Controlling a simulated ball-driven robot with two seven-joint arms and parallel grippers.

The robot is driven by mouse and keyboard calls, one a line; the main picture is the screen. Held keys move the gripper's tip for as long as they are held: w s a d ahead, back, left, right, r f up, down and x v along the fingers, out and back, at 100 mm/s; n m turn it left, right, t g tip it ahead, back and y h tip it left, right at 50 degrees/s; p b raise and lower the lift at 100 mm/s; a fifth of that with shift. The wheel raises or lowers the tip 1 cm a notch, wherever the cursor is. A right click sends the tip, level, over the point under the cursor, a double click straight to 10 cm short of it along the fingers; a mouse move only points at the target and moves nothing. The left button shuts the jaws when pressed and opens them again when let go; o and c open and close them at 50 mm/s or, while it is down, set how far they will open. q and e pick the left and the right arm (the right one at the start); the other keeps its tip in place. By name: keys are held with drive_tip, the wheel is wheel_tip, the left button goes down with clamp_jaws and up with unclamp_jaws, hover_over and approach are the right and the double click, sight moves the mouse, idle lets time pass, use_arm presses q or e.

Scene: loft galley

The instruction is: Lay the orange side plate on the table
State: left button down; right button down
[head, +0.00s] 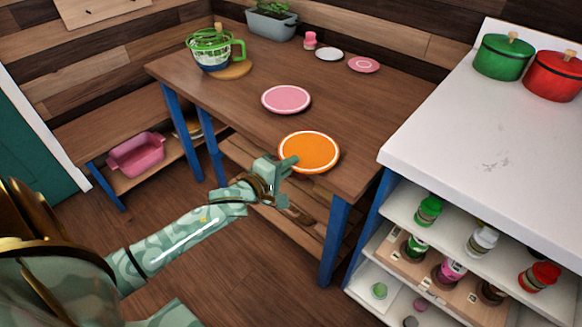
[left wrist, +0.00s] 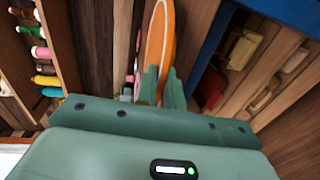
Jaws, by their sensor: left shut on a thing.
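The orange side plate (head: 309,152) has a pale rim and appears level at the near edge of the brown wooden table (head: 225,98). I cannot tell whether it touches the tabletop or hangs just above it. My left gripper (head: 287,166) is shut on the plate's near left edge. In the left wrist view the plate (left wrist: 160,38) shows edge-on between the green fingers (left wrist: 162,88). My right gripper is not in view.
A pink plate (head: 286,99) lies just behind the orange one. Farther back are a white plate (head: 329,54), a small pink plate (head: 363,64), a pink jar (head: 310,40) and a green-handled bowl (head: 212,50). A white counter (head: 480,140) borders the table's right side.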

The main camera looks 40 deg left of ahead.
use_arm(q)
drive_tip(key=c, duration=1.5)
unclamp_jaws()
